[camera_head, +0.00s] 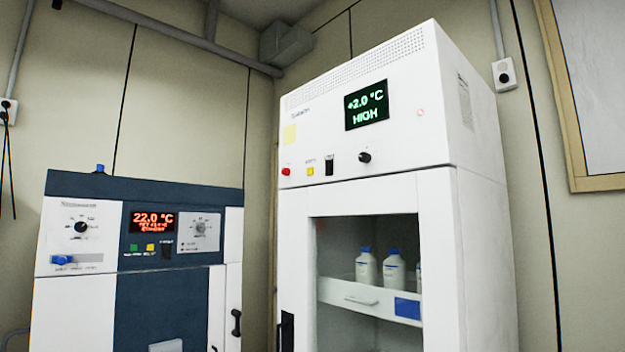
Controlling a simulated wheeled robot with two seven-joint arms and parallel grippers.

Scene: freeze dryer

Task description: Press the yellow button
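A small square yellow button (310,171) sits on the front panel of the tall white cabinet (470,230), between a red button (286,171) and a black switch (329,165). A second small yellow button (150,247) is on the blue and white machine (80,290) at the left, beside a green button (133,248). Neither of my grippers is in view, and nothing covers either yellow button.
The white cabinet has a green display (367,105) reading +2.0 °C HIGH and a black knob (365,157). Behind its opening, white bottles (366,267) with blue caps stand in a drawer (350,297). The left machine has a red display (152,221) reading 22.0 °C.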

